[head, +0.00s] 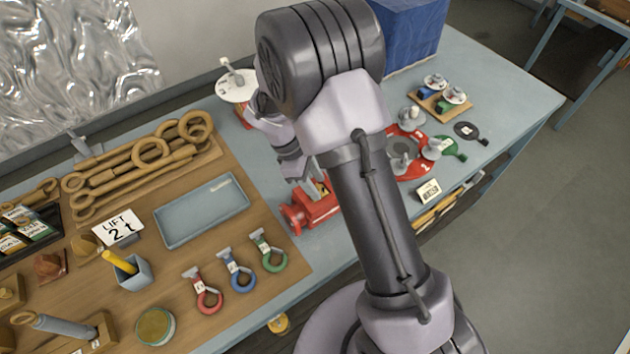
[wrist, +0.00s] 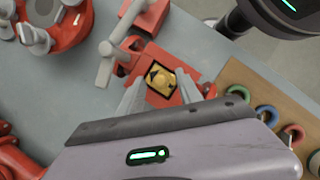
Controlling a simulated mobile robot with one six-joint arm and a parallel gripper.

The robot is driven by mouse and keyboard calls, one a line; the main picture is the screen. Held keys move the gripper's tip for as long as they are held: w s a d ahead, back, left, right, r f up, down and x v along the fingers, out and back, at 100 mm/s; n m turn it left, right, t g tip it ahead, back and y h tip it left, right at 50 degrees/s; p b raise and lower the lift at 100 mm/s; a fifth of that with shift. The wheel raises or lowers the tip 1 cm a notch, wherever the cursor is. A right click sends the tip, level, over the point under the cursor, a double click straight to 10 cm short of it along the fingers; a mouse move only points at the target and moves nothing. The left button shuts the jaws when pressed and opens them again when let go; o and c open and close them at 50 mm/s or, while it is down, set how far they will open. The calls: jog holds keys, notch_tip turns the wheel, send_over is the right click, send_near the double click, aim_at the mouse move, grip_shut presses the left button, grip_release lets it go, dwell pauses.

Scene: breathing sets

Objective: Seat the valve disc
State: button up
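My gripper (wrist: 157,80) points down over a red vise-like fixture (wrist: 196,77), its two pale fingers apart. Between and beyond them is a yellow-and-black square (wrist: 155,95) with a round tan knob (wrist: 163,83) at its middle. The fingers look wider than the knob; I cannot tell if they touch the square. In the head view my gripper (head: 299,177) is partly behind my arm, above the red fixture (head: 318,211). A red round plate (head: 417,170) carries several grey stemmed pieces (head: 409,116). I cannot tell which piece is the valve disc.
A grey bar (wrist: 107,58) stands close left of the fingers. A wooden board holds a blue-grey tray (head: 201,211) and red, blue and green ringed tools (head: 238,270). A white round stand (head: 236,86) is behind. Tags and a small wooden block (head: 433,107) lie right.

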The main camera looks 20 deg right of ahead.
jog(key=p+v, duration=0.3)
jog(key=v, duration=1.4)
jog(key=shift+r, duration=0.2)
jog(key=shift+w, duration=0.1)
jog(key=s+d+f+m+t+y+b, duration=0.1)
jog(key=s+f+m+t+y+b, duration=0.2)
jog(key=s+m+b, duration=0.5)
jog(key=s+d+f+m+t+y+b, duration=0.1)
jog(key=s+f+m+t+y+b, duration=0.2)
jog(key=s+f+m+b, duration=0.5)
jog(key=s+m+t+b, duration=0.1)
jog(key=s+b, duration=0.5)
jog(key=b, duration=0.2)
jog(key=shift+f+t+b, duration=0.15)
jog(key=shift+t+b, duration=0.25)
